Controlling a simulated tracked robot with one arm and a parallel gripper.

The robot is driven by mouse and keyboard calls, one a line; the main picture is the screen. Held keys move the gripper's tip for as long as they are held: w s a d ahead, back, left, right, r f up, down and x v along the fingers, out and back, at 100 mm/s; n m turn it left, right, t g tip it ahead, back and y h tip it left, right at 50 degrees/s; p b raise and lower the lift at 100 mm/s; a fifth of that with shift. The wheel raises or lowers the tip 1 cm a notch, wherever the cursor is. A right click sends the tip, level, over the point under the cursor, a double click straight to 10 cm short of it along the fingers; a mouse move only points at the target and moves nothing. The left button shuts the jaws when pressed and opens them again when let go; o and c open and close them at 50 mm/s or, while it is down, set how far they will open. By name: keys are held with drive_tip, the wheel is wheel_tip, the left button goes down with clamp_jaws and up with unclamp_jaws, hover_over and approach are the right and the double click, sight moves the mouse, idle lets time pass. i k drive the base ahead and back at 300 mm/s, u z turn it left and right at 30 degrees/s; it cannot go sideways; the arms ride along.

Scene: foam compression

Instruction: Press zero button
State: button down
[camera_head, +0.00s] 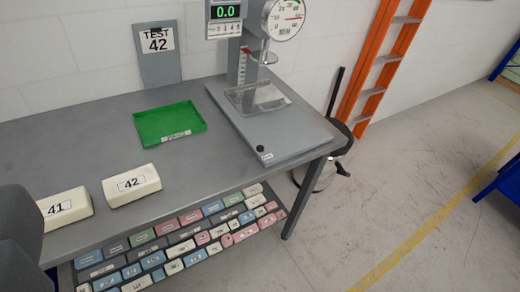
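The compression tester stands at the right end of the grey table. Its digital display (225,12) reads 0.0 in green, with a small row of marked keys (224,30) under it, too small to read. A round dial gauge (285,17) sits right of the display. A small black round button (260,148) is on the front corner of the tester's base plate (290,140), with a small unreadable label beside it. I cannot tell which control is zero. Dark grey parts of my gripper (20,240) show at the left edge, away from the tester; their opening cannot be judged.
White foam blocks marked 41 (75,205) and 42 (148,190) lie on the table (60,150). A green tray (150,120) is empty. A TEST 42 clipboard (165,70) leans at the wall. Several blocks fill the shelf (280,228) below. A stool (345,140) and orange ladder (368,100) stand right.

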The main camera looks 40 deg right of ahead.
sight(259, 148)
drive_tip(key=k, duration=0.65)
drive_tip(key=z, duration=0.4)
drive_tip(key=i, duration=0.6)
drive_tip(key=z, duration=0.75)
drive_tip(key=i, duration=0.8)
